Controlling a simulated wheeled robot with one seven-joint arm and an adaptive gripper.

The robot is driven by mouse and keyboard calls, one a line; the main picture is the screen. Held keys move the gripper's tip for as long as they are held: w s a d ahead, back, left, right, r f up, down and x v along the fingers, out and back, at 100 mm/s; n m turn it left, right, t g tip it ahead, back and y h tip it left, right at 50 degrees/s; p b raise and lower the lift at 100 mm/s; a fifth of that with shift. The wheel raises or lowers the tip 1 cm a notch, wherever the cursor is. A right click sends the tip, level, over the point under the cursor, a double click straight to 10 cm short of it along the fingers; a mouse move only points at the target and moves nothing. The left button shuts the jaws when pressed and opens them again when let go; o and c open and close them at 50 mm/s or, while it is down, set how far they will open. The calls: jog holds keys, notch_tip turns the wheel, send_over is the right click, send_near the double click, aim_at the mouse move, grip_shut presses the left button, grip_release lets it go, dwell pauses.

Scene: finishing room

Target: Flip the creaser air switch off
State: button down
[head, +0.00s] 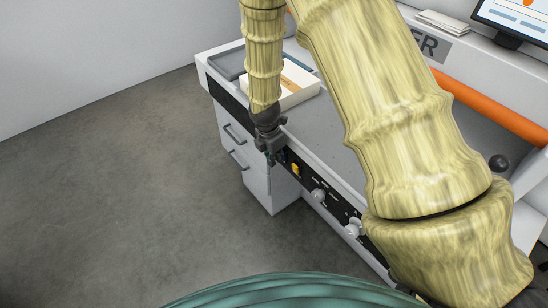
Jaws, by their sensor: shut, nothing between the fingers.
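The machine's black front control panel (334,210) runs along the near edge of the bench. An orange-yellow rocker switch (295,169) shows on it, just right of my gripper (273,158). Its label and its on or off position are too small to read, so I cannot tell if it is the creaser air switch. My gripper is dark, shut and empty, and points down at the left part of the panel. It hides the panel behind it, and I cannot tell whether it touches anything there.
Two pale knobs, one nearer the switch (319,195) and one further right (353,228), stick out from the panel. Drawers (238,146) stand below left. The grey floor in front is clear.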

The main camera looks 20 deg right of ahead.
jog(key=shift+r+p, duration=0.35)
jog(key=shift+r, duration=0.3)
jog(key=s+a+r, duration=0.1)
jog(key=a+r, duration=0.3)
jog(key=r, duration=0.6)
jog(key=shift+a+r+b, duration=0.15)
jog(key=shift+r+b, duration=0.2)
jog(key=shift+b, duration=0.05)
dwell(0.4)
